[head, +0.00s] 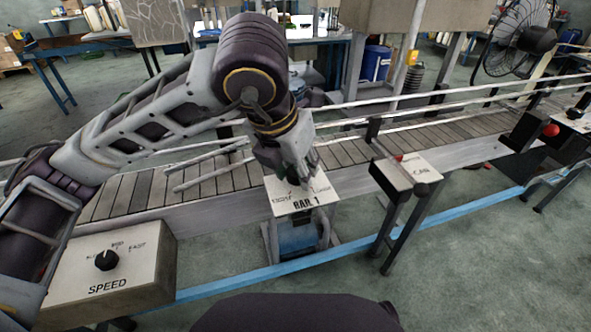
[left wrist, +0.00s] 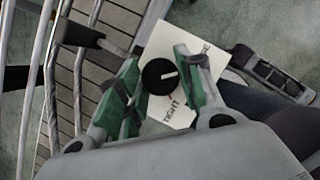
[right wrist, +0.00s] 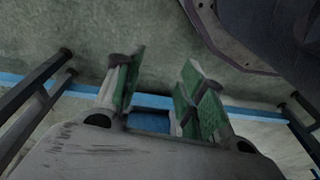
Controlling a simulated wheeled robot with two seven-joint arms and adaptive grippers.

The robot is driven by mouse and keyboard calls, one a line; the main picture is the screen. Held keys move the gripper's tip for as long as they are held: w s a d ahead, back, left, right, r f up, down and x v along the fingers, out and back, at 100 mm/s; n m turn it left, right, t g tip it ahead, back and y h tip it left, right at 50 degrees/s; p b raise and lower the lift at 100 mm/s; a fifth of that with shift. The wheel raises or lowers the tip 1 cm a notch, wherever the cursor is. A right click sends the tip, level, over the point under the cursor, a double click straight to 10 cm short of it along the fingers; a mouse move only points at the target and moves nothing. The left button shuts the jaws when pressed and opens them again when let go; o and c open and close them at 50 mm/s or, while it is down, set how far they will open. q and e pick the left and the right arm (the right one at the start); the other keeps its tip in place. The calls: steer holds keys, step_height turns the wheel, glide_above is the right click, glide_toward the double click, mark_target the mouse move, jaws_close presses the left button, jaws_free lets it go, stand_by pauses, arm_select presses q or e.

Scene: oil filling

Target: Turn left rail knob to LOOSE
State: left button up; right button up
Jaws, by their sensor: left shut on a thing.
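The left rail knob (left wrist: 160,76) is round and black with a white pointer line, on a white panel (head: 302,198) whose front label seems to read BAR 1. In the left wrist view the word TIGHT is below the knob, and part of another word shows at upper right. The pointer lies roughly sideways, between the two words. My left gripper (head: 294,181) is shut on the knob, with green finger pads (left wrist: 163,80) on both sides of it. My right gripper (right wrist: 160,90) is open and empty.
The slatted conveyor (head: 150,188) runs behind the panel, with metal guide rails along it. A SPEED box (head: 120,270) with a black knob is at the lower left. A CAN panel (head: 410,170) and a red ball-topped lever (head: 551,130) are to the right.

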arm_select(q)
steer(key=shift+n, duration=0.3)
arm_select(e)
steer(key=shift+a+r, duration=0.15)
steer(key=shift+r, duration=0.8)
steer(key=shift+s, duration=0.1)
arm_select(q)
steer(key=o, duration=1)
steer(key=shift+v, duration=6)
